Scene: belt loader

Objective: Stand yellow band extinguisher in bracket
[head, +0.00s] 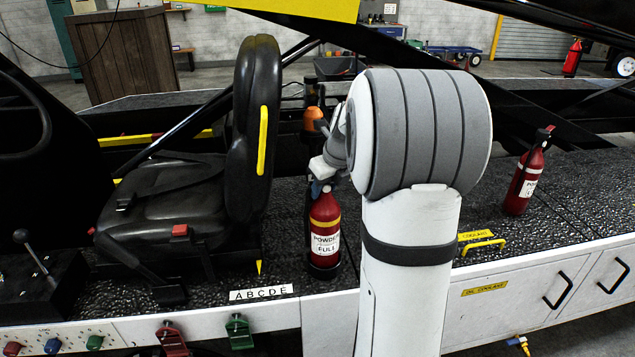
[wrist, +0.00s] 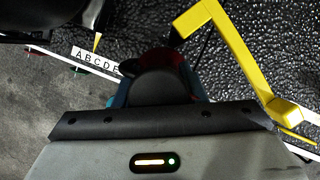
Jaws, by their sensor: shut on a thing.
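The yellow band extinguisher (head: 325,213) is a red bottle with a yellow stripe and a white "POWDER FULL" label. It looks upright, just right of the seat. A dark upright and a dark ring or cup at its foot, apparently the bracket (head: 308,215), show behind and below it; I cannot tell whether it is fully seated. My gripper (head: 322,184) is shut on its top, partly hidden by my arm. In the wrist view the dark extinguisher head (wrist: 155,80) is between my jaws; its body below is mostly hidden.
A black seat (head: 165,200) stands close on the left, with an "ABCDE" strip (head: 261,293) in front. Another red extinguisher (head: 525,182) stands on the deck at right. A yellow handle (head: 484,243) lies right of my arm. A yellow bar (wrist: 235,50) shows close in the wrist view.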

